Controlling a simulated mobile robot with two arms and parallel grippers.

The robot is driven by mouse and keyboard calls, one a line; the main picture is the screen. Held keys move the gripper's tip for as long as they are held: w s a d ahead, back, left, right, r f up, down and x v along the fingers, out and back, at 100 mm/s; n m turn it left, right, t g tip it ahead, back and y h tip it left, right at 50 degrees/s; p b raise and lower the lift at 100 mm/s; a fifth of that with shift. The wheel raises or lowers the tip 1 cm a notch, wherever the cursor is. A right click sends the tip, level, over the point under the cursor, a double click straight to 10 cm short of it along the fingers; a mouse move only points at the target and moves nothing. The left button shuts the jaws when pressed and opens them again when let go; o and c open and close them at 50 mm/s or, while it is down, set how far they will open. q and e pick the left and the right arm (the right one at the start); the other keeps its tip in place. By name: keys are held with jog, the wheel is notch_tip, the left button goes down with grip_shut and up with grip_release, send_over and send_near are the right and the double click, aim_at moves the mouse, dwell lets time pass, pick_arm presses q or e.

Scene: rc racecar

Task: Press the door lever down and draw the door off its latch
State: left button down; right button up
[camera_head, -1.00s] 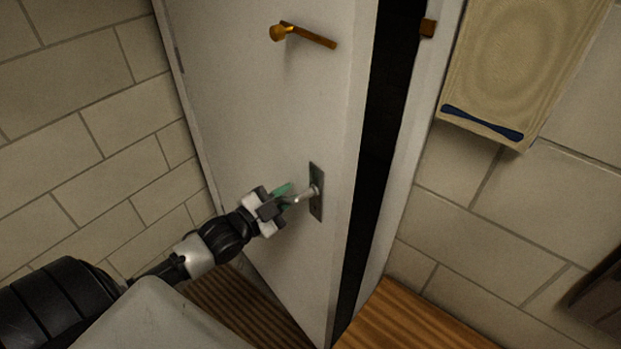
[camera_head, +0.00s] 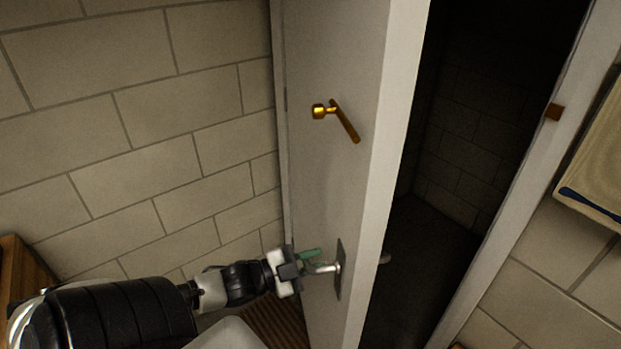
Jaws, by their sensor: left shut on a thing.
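The white door (camera_head: 345,190) stands open, with a wide dark gap between its free edge and the frame on the right. Its silver lever (camera_head: 324,268) sits on a dark plate (camera_head: 339,268) low on the door face. My left gripper (camera_head: 304,265) is shut on the lever's outer part, and its fingers hide that end. A green piece shows at the fingers. Whether the lever is tilted down is hard to tell. My right gripper is not in view.
A tiled wall (camera_head: 150,130) stands to the left. A dark tiled space (camera_head: 455,170) shows through the opening. A towel (camera_head: 598,160) hangs at right.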

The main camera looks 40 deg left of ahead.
pick_arm(q)
jog(key=c, duration=1.3)
grip_release()
jog(key=shift+w+d+r, duration=0.15)
jog(key=shift+w+d, duration=0.2)
jog(key=shift+w, duration=0.05)
jog(key=shift+o, duration=1.2)
jog(key=shift+s+a, duration=0.1)
jog(key=shift+s, duration=0.05)
jog(key=v, duration=1.1)
jog(key=shift+s+b, duration=0.2)
jog(key=shift+b, duration=0.2)
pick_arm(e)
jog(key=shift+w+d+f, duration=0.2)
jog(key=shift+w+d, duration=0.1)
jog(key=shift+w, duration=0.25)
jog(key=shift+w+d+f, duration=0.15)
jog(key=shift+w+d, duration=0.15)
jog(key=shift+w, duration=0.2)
pick_arm(q)
jog(key=shift+a, duration=0.1)
